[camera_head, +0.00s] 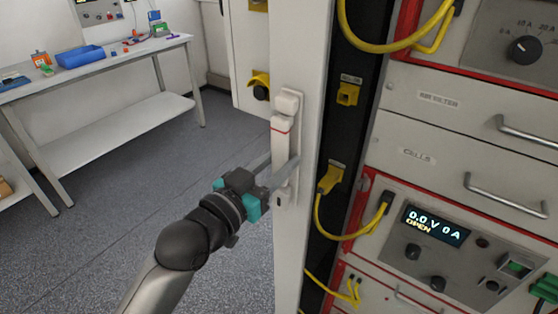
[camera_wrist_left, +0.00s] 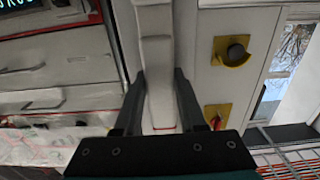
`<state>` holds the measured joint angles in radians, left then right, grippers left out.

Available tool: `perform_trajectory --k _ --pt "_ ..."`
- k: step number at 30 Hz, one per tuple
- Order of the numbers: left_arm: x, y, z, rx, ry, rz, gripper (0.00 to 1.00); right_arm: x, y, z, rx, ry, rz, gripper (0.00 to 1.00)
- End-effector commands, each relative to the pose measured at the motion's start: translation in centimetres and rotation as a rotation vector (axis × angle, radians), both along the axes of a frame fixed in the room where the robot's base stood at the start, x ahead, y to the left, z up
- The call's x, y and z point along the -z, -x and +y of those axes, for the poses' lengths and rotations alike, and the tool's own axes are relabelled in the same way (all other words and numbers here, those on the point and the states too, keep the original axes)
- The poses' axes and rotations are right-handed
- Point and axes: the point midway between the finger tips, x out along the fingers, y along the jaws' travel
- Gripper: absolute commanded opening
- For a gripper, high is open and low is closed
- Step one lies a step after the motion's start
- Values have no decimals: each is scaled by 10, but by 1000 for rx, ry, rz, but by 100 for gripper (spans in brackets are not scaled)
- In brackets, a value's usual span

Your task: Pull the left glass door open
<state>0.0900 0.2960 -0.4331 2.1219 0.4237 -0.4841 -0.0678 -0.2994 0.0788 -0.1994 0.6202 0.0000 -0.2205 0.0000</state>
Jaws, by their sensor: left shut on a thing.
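A white upright handle (camera_head: 285,130) with a thin red line is mounted on a white vertical door frame (camera_head: 312,70) of the cabinet. My left gripper (camera_head: 280,175) reaches in from the lower left, with its fingers at the lower half of the handle. In the left wrist view the two dark fingers (camera_wrist_left: 160,85) lie on either side of the handle (camera_wrist_left: 158,55), shut on it. The glass of the door cannot be made out clearly. My right gripper is out of view.
Right of the frame stands a rack with yellow cables (camera_head: 395,42), drawers with metal handles (camera_head: 500,195) and a lit display (camera_head: 435,224). A workbench (camera_head: 100,68) with a blue bin (camera_head: 80,56) stands at the back left. Grey floor (camera_head: 110,205) between is clear.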

Motion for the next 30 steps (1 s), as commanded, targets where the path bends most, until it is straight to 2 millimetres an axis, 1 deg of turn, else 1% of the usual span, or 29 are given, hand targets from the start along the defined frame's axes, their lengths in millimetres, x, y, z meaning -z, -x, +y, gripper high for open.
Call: perform_trajectory --k 1,7,30 --pt "0 0 0 0 0 0 23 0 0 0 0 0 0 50" --pt "0 0 0 0 0 0 0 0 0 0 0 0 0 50" --pt "0 0 0 0 -1 1 0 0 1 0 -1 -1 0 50"
